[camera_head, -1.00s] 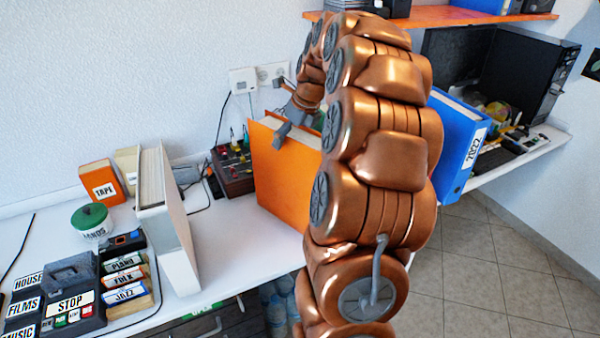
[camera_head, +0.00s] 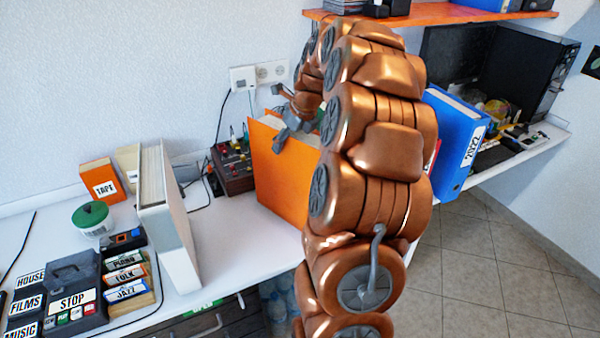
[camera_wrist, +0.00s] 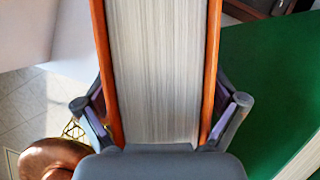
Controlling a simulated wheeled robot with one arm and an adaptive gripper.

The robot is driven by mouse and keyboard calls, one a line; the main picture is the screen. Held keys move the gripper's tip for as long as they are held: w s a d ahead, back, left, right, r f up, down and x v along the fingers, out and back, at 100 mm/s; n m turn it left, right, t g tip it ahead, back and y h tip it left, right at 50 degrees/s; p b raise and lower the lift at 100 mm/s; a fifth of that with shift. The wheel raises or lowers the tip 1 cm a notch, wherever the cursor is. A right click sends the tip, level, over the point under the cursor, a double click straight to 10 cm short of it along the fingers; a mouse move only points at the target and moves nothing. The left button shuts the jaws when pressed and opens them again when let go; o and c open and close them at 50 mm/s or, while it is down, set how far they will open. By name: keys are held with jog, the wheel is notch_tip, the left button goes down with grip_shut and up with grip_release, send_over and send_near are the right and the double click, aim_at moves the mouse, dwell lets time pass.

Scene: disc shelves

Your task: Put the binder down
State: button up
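An orange binder (camera_head: 280,174) stands upright over the white worktop (camera_head: 228,245), partly hidden behind my arm. I cannot tell whether its bottom edge touches the worktop. In the wrist view its pale page block (camera_wrist: 157,70) runs between two orange covers. My gripper (camera_wrist: 160,105) has one finger against each cover, so it looks shut on the binder. In the head view one grey finger lies on the binder's left cover near the top. The other finger is mostly hidden.
A white binder (camera_head: 180,230) stands to the left, with clear worktop between. A control box (camera_head: 233,168) sits behind. A green surface (camera_wrist: 265,85) lies close right of the orange binder in the wrist view. A blue binder (camera_head: 460,140) stands right of my arm; an orange shelf (camera_head: 440,13) is above.

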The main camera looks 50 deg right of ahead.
jog(key=shift+s+a+f, duration=0.1)
jog(key=shift+a+f, duration=0.05)
jog(key=shift+f, duration=0.05)
jog(key=c, duration=1.2)
